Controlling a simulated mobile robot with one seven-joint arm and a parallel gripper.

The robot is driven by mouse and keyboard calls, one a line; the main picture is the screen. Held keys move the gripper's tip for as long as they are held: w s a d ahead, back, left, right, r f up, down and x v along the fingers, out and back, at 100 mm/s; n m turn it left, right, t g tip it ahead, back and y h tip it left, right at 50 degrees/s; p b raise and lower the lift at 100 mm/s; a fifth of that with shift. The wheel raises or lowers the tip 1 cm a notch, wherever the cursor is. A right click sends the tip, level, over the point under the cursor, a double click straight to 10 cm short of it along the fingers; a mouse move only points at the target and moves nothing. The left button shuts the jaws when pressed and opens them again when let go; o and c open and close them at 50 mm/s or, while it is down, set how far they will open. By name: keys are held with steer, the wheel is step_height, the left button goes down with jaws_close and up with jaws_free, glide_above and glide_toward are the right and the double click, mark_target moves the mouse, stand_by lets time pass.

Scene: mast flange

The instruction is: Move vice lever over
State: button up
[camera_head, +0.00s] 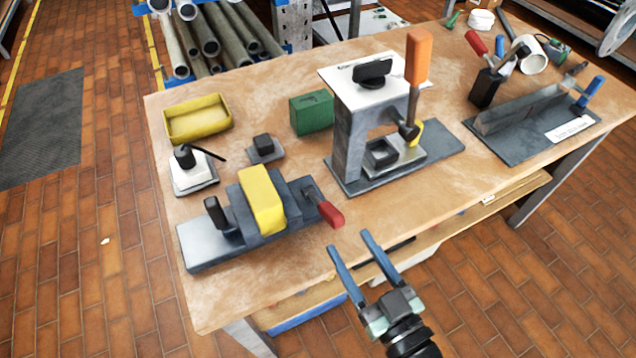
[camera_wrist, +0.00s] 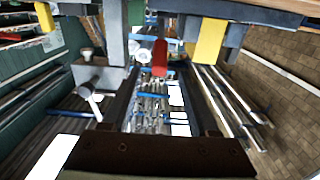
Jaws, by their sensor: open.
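The vice (camera_head: 205,248) sits on a dark base at the near left of the workbench, with a yellow block (camera_head: 262,200) between its jaws. Its lever has a red grip (camera_head: 330,214) that points right, toward the bench's front edge. In the wrist view the red grip (camera_wrist: 160,57) shows ahead, between the fingertips, and the yellow block (camera_wrist: 209,41) is at upper right. My gripper also shows in the wrist view (camera_wrist: 158,76).
A press (camera_head: 350,140) with an orange-handled lever (camera_head: 417,60) stands right of the vice. A yellow tray (camera_head: 197,120), a green box (camera_head: 311,112) and a small clamp (camera_head: 190,170) lie behind. A fixture with a blue handle (camera_head: 540,115) is at far right. The bench's front strip is clear.

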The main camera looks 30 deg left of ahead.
mark_target(327, 206)
steer(key=p+x, duration=0.2)
steer(key=x, duration=0.9)
steer(key=shift+w+a, duration=0.1)
steer(key=shift+c, duration=0.3)
jaws_close()
stand_by(0.8)
